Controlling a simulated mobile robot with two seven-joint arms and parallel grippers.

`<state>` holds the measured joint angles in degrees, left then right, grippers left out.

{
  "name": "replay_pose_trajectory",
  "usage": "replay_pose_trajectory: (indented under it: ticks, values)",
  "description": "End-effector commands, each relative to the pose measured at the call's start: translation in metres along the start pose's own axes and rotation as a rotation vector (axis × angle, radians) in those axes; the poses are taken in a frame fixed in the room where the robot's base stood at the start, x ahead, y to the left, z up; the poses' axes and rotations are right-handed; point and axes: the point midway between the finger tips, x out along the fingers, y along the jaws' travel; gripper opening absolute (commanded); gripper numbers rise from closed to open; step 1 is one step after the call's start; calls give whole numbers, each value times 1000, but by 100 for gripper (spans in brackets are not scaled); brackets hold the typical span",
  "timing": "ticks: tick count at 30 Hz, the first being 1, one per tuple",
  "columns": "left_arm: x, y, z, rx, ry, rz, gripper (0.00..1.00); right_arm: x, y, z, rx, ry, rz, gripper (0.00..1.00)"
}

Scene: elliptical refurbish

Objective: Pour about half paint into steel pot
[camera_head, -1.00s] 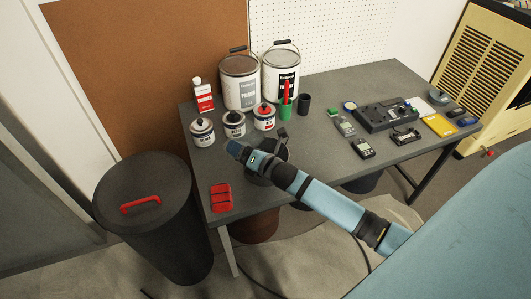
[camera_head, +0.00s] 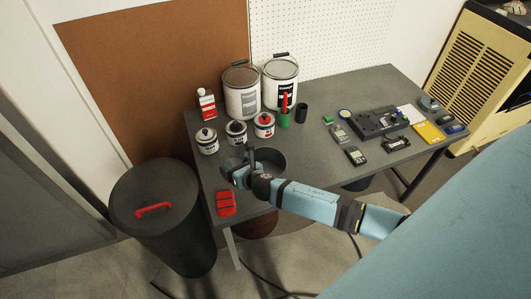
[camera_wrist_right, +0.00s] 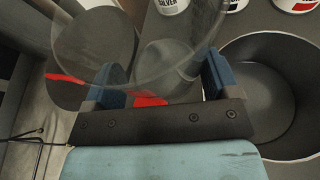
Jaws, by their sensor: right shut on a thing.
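The steel pot (camera_head: 275,159) is a dark, round, open pot on the grey table, partly hidden by my right arm. It also shows at the right of the right wrist view (camera_wrist_right: 258,62), and its visible inside looks bare. My right gripper (camera_head: 238,170) is just left of the pot. In the right wrist view the gripper (camera_wrist_right: 165,92) is shut on a clear see-through container (camera_wrist_right: 140,55), whose wall lies between the two blue fingers. I cannot tell whether paint is in it. My left gripper is not in view.
Small paint cans (camera_head: 236,133) stand behind the gripper, with large cans (camera_head: 241,92) farther back. A red item (camera_head: 226,204) lies at the table's front left. A dark bin (camera_head: 152,225) stands left of the table. Electronic devices (camera_head: 376,121) occupy the table's right side.

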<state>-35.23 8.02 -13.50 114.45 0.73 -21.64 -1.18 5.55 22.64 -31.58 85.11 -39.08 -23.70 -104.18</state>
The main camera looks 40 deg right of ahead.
Motion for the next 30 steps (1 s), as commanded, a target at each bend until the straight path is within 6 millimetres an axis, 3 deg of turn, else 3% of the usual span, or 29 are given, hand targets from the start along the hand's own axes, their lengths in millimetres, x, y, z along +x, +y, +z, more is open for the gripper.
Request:
replay_pose_trajectory:
  ticks: [4,30]
  values:
    - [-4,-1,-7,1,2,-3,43,0,2,0,-38,11,-15,55]
    - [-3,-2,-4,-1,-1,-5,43,1,1,-1,-47,12,-25,55]
